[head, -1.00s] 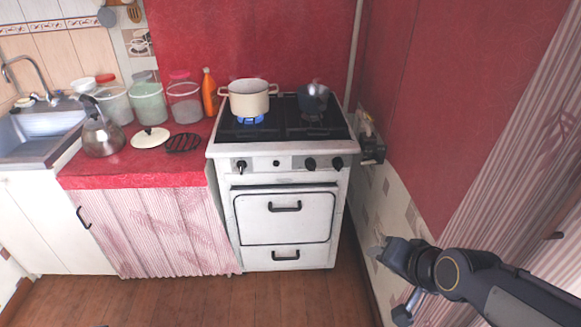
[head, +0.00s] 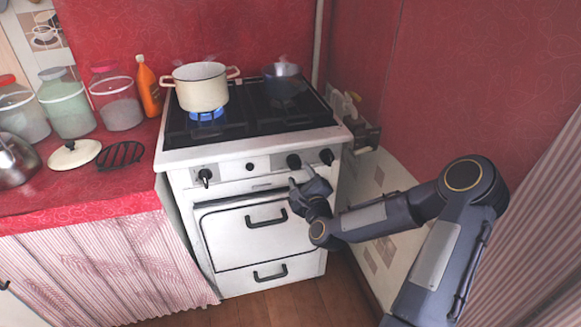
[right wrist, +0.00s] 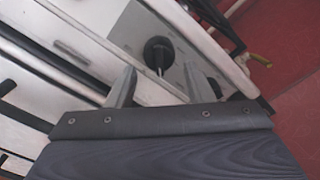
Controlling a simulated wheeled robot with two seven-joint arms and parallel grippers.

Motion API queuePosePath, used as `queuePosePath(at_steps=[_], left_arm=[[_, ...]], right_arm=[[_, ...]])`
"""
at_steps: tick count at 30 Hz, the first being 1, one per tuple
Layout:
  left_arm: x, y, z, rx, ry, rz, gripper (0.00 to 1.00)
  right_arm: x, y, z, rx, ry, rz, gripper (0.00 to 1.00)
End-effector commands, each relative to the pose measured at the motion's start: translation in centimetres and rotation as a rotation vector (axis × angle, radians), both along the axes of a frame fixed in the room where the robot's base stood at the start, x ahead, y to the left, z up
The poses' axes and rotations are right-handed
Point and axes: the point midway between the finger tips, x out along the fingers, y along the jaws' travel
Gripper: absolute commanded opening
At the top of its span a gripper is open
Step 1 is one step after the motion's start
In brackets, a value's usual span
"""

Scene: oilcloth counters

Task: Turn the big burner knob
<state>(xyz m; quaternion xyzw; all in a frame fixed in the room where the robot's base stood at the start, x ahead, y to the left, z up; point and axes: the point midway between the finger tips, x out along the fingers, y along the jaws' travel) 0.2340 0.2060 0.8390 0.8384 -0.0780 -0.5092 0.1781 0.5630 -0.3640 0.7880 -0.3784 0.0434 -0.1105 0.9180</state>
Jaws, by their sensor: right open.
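A big round black burner knob (head: 294,161) is on the white stove's front panel, right of centre. In the right wrist view this knob (right wrist: 157,50) shows with a raised grip bar, ahead of the gap between my fingers. My right gripper (head: 300,178) is open and empty, just below and in front of the knob. In the right wrist view the two fingers (right wrist: 158,82) stand apart, one toward each side of the knob, and I see no contact. My left gripper is out of view.
A cream pot (head: 201,89) stands over a blue flame. A dark pot (head: 284,82) is at the back right. The oven handle (head: 266,216) juts out below.

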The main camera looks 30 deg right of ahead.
Motion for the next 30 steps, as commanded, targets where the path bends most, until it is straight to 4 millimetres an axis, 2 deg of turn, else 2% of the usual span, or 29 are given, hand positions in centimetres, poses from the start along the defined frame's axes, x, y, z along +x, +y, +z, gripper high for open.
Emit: queuePosePath(at_steps=[3,9,19,20,27,30], left_arm=[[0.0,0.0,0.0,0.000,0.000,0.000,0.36],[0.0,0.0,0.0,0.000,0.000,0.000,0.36],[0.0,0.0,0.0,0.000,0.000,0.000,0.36],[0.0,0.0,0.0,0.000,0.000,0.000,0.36],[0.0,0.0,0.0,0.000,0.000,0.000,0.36],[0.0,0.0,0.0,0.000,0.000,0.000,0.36]], right_arm=[[2.0,-0.4,0.0,-0.001,0.000,0.001,0.47],[4.2,-1.0,-0.1,-0.001,0.003,0.001,0.47],[4.7,-1.1,-0.1,-0.002,0.003,0.001,0.47],[4.7,-1.1,-0.1,-0.002,0.003,0.001,0.46],[4.7,-1.1,-0.1,-0.002,0.004,0.002,0.16],[4.7,-1.1,-0.1,-0.005,0.005,0.002,0.16]])
